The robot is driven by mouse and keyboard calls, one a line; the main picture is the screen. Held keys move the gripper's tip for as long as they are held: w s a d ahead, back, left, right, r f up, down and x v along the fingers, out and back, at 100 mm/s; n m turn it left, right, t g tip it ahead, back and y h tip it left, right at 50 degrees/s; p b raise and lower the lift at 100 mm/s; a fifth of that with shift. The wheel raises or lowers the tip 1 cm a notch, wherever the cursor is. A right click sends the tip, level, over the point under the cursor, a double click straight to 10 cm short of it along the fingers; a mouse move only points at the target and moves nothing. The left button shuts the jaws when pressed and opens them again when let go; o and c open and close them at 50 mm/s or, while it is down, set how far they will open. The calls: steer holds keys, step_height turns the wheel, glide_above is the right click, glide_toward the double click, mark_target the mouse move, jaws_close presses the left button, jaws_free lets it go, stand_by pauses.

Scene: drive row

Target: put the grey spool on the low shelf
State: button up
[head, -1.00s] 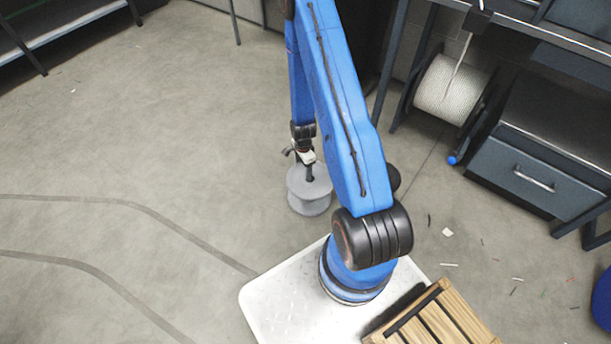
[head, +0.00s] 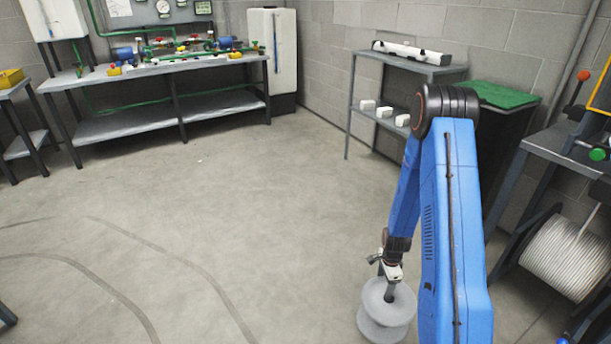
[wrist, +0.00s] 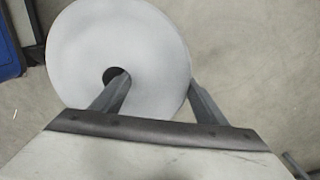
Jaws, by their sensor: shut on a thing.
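The grey spool (head: 372,325) is at the lower right of the head view, upright, with its lower end near the picture's bottom edge. My gripper (head: 390,290) is above it, pointing down. In the wrist view the spool's round top (wrist: 90,45) shows, with one finger of my gripper (wrist: 159,80) at its centre hole and the other at its rim; the jaws are shut on it. Whether the spool touches the floor is unclear. A grey shelf unit (head: 352,85) stands against the back wall, its lower board holding several small white blocks (head: 384,112).
A long bench (head: 160,70) with a lower shelf (head: 125,122) stands at the back left, beside a white cabinet (head: 271,50). A dark bin with a green top (head: 500,94) and a reel of white cable (head: 567,255) are on the right. The middle floor is clear.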

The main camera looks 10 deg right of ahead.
steer(key=w+a+r+n, duration=0.3)
steer(key=w+a+n, duration=0.3)
steer(key=n, duration=0.3)
steer(key=w+a+r+n, duration=0.2)
steer(key=w+a+n, duration=0.5)
steer(key=n, duration=0.2)
steer(key=shift+w+a+r+n, duration=0.25)
steer(key=shift+a+r+n, duration=0.15)
